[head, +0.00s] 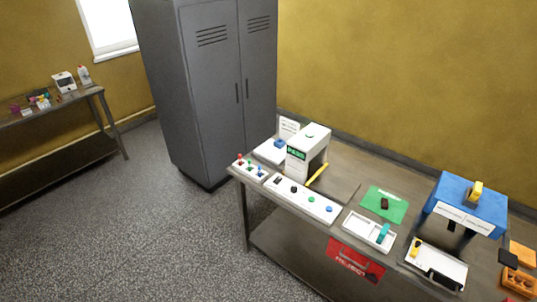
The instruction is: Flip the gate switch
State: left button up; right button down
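A long white control panel (300,199) lies along the front edge of the metal table (340,167). It carries small black controls (293,189) at its left, then a green button (311,199) and a blue button (329,209). A smaller white box (250,168) to its left has red, green and blue upright levers. I cannot tell which control is the gate switch; any labels are too small to read. A white machine (307,152) with a green display stands behind the panel, with a yellow bar (317,174) at its lower right. Neither gripper is in view.
To the right are a green mat (384,205) with a dark piece, a white tray (369,232), a blue machine (466,206) and another white tray (436,264). A red reject bin (356,260) hangs at the front. A grey locker (212,85) stands behind left.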

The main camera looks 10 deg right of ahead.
aim_at(279, 179)
jog(key=u, duration=0.7)
jog(key=i, duration=1.3)
jog(key=z, duration=0.75)
